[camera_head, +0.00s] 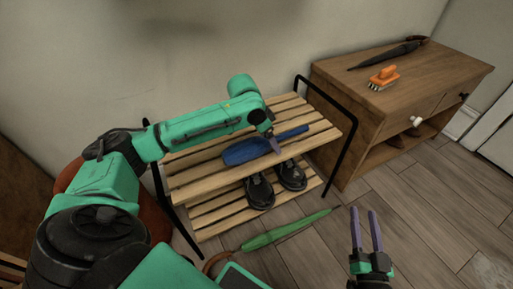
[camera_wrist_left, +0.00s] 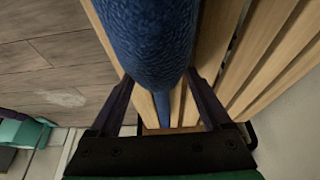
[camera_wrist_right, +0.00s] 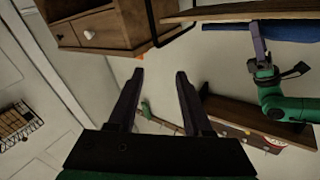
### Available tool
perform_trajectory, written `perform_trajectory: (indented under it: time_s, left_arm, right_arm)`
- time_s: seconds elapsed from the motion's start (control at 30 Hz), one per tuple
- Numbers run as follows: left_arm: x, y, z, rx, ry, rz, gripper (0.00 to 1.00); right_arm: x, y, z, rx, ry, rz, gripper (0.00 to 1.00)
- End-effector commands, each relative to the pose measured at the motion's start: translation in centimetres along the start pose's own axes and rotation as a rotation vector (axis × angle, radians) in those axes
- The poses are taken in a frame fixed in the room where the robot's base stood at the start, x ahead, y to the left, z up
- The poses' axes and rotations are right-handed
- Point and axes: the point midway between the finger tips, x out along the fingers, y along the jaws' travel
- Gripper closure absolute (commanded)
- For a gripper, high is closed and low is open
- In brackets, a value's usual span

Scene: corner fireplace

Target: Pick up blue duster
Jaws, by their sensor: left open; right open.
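The blue duster (camera_head: 243,151) lies on the top slatted shelf of the shoe rack (camera_head: 190,178), its thin handle (camera_head: 291,133) pointing right. My left gripper (camera_head: 273,141) is over the duster where head and handle meet. In the left wrist view, its open fingers (camera_wrist_left: 160,78) stand on either side of the duster, with the wide head (camera_wrist_left: 148,40) beyond and the handle (camera_wrist_left: 176,105) running between them. Whether they touch it cannot be told. My right gripper (camera_head: 364,213) is open and empty above the floor, far from the duster.
Black shoes (camera_head: 260,191) stand on the lower shelf. A green umbrella (camera_head: 285,231) lies on the floor in front. The wooden cabinet (camera_head: 450,65) at right holds an orange brush (camera_head: 384,77) and a dark umbrella (camera_head: 390,54). Black rails edge the rack's ends. Floor at right is clear.

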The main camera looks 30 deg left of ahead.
Motion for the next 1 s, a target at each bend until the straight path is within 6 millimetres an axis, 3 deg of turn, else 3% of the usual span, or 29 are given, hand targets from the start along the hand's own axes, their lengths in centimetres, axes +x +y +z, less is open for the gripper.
perform_trajectory:
  time_s: [0.1, 0.3, 0.77, 0.93, 1.0]
  left_arm:
    - [0.0, 0.0, 0.0, 0.000, 0.000, 0.000, 0.22]
    - [0.0, 0.0, 0.0, 0.000, 0.000, 0.000, 0.98]
    - [-0.4, 0.0, -0.2, 0.000, 0.001, 0.000, 1.00]
    - [-1.0, 0.0, -0.4, 0.001, 0.001, 0.000, 1.00]
    - [-1.3, 0.0, -0.6, 0.001, 0.000, -0.001, 1.00]
  right_arm:
    - [0.0, 0.0, 0.0, 0.000, -0.001, 0.000, 0.50]
    - [0.0, 0.0, 0.0, 0.001, -0.001, 0.000, 0.50]
    - [-0.1, -0.1, 0.3, 0.008, -0.014, 0.001, 0.50]
    - [-1.5, -0.1, 3.1, 0.038, -0.101, 0.014, 0.50]
    - [-3.6, -0.2, 6.3, 0.051, -0.197, 0.022, 0.50]
